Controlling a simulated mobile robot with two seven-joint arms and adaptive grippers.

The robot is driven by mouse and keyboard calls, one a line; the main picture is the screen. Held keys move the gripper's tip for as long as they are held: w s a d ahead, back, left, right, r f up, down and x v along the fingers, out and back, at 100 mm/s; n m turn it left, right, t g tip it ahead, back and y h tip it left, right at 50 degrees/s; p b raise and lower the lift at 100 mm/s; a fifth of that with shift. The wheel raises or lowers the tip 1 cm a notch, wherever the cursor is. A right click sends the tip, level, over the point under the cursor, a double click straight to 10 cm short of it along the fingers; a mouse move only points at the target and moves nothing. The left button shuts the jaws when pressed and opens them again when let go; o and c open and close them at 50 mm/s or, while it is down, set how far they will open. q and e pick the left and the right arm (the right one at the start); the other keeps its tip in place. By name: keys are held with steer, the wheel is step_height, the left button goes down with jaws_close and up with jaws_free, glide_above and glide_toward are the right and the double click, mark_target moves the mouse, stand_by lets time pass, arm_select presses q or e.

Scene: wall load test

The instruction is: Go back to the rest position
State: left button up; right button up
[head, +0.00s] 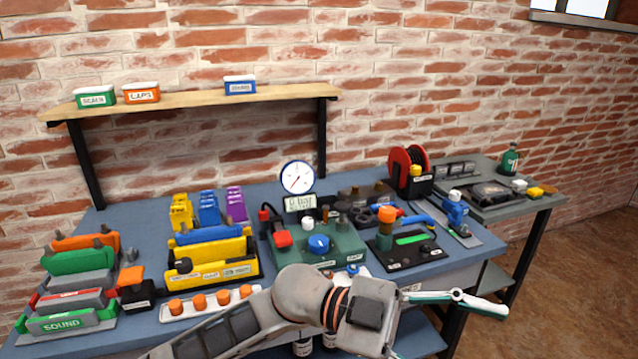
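One arm of mine comes in from the lower left and crosses in front of the bench's front edge. I take its gripper (482,302) as my left one. It points to the right, past the front right part of the bench, with pale and teal finger parts seen nearly edge-on. I cannot tell whether the fingers are apart or together, and no held object is clear. My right gripper is not in view. The blue-topped workbench (148,201) stands against the brick wall, partly hidden by my arm.
A green test unit (345,250) with a round gauge (297,177) stands mid-bench. A red reel (408,168) and grey side table (540,200) stand right. Open floor (570,270) lies right.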

arm_select(q)
steer(key=w+a+n+t+h, duration=0.65)
steer(key=w+n+t, duration=0.35)
steer(key=t, duration=0.3)
steer(key=w+a+f+n+t+y, duration=0.3)
steer(key=a+f+n+t+y, duration=0.25)
steer(key=f, duration=0.25)
steer(key=w+a+f+n+t+y, duration=0.4)
steer(key=a+f+n+t+y, duration=0.1)
steer(key=a+f+n+t, duration=0.15)
steer(key=s+a+f+n+g+y, duration=0.1)
steer(key=s+a+f+y, duration=0.15)
steer(key=a+f, duration=0.35)
steer(key=s+a+f+n+y, duration=0.15)
steer(key=a+f+y, duration=0.25)
steer(key=f, duration=0.5)
steer(key=s+a+f+g+y, duration=0.4)
steer(key=s+a+f+g, duration=0.1)
steer(key=s+a+f, duration=0.6)
step_height(320, 180, down, 4)
steer(key=shift+s+f+n, duration=0.1)
steer(key=shift+s+n, duration=0.25)
steer(key=shift+s, duration=0.65)
